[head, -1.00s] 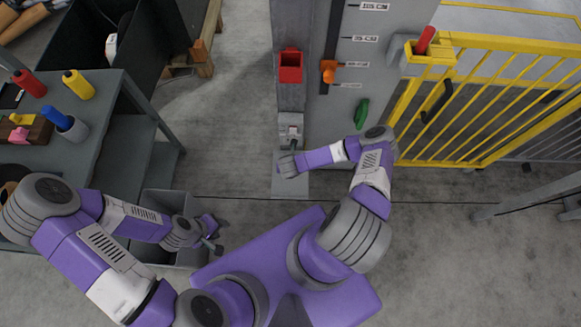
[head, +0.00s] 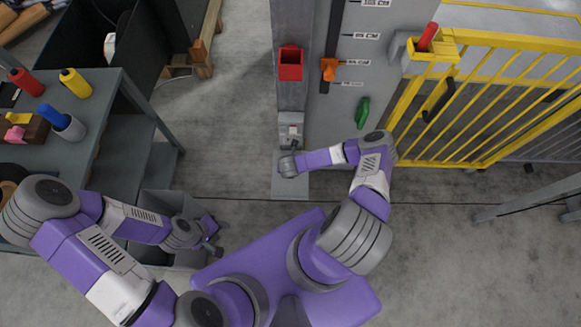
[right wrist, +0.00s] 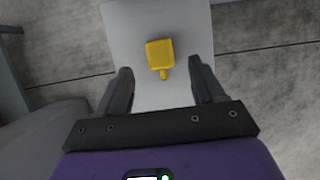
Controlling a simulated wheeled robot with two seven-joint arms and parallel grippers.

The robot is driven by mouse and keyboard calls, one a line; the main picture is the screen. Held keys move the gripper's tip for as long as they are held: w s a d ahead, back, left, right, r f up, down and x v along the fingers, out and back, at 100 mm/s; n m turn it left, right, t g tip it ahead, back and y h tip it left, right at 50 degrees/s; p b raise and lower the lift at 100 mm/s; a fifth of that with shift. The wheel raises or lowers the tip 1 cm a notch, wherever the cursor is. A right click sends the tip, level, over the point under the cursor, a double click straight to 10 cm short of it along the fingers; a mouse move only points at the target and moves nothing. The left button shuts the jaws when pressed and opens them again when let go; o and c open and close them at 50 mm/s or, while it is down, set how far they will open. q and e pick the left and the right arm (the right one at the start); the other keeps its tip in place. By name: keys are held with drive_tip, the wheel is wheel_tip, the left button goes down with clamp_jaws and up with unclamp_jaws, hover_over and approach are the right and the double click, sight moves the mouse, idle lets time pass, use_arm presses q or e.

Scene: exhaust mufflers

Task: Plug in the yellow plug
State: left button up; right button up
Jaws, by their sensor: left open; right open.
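The yellow plug (right wrist: 160,55) lies on a light grey plate (right wrist: 120,30) in the right wrist view, its narrow end pointing toward my right gripper (right wrist: 160,68). The right gripper is open, with one finger to each side of the plug's near end and nothing held. In the head view the plug is hidden, and my right wrist hangs over the plate (head: 290,188) at the column's foot. A small grey box (head: 290,118) sits on the column just beyond that wrist; I cannot make out a socket on it. My left gripper (head: 216,232) is open and empty at lower left.
A red holder (head: 290,64) is on the column above the grey box. A grey panel with height marks, an orange knob (head: 328,68) and a green handle (head: 362,112) stands to the right, beside a yellow gate (head: 490,95). A workbench (head: 105,125) with bottles is at left.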

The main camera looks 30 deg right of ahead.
drive_tip(key=b+x, duration=0.2)
drive_tip(key=x, duration=0.2)
drive_tip(key=shift+s+f, duration=0.1)
drive_tip(key=shift+f, duration=0.25)
drive_tip(key=shift+c, duration=0.5)
drive_tip(key=c, duration=1)
